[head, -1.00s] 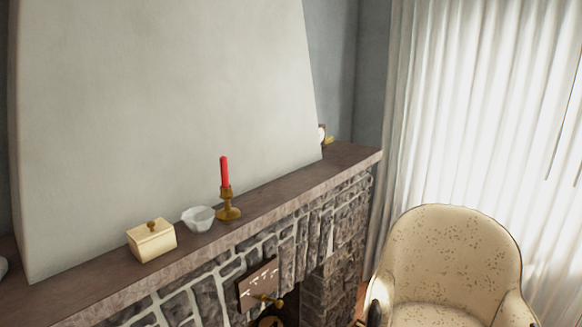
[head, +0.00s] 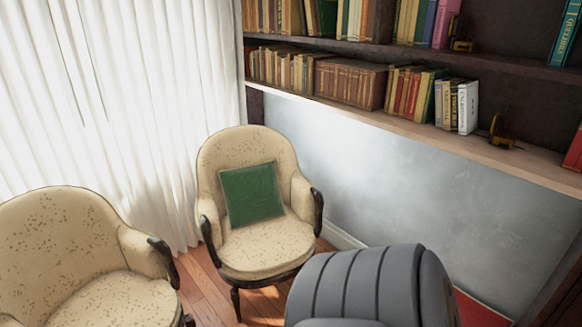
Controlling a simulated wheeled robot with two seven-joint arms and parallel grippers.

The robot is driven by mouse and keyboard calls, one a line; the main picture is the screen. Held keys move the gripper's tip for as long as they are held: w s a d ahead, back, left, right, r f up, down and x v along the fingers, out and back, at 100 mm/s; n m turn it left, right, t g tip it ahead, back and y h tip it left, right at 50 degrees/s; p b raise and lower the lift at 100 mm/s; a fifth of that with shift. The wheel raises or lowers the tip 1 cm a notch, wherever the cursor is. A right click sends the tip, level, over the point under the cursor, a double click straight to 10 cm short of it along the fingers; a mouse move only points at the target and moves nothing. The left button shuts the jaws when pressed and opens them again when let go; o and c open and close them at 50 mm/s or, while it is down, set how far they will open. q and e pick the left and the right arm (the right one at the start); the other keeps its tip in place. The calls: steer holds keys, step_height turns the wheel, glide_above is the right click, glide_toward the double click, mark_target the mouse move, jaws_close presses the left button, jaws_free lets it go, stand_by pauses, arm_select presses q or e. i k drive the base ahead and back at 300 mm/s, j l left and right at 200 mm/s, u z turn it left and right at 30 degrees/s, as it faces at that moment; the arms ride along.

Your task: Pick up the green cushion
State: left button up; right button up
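The green cushion (head: 252,194) is square and leans against the backrest of a cream armchair (head: 262,252) near the middle of the head view. It rests on the seat and stands nearly upright. Its whole front face is visible. Neither of my grippers shows in the view.
A second speckled armchair (head: 72,250) stands at the left front. A grey ribbed chair (head: 365,285) stands in front and to the right of the cushion's chair. Bookshelves (head: 430,125) line the right wall and white curtains (head: 120,110) hang at the left. Some wooden floor (head: 205,290) shows between the armchairs.

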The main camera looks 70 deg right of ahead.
mark_target(252, 194)
steer(key=z, duration=1.9)
steer(key=i+j+z, duration=0.15)
steer(key=z, duration=0.3)
steer(key=i+j+z, duration=0.15)
steer(key=z, duration=0.25)
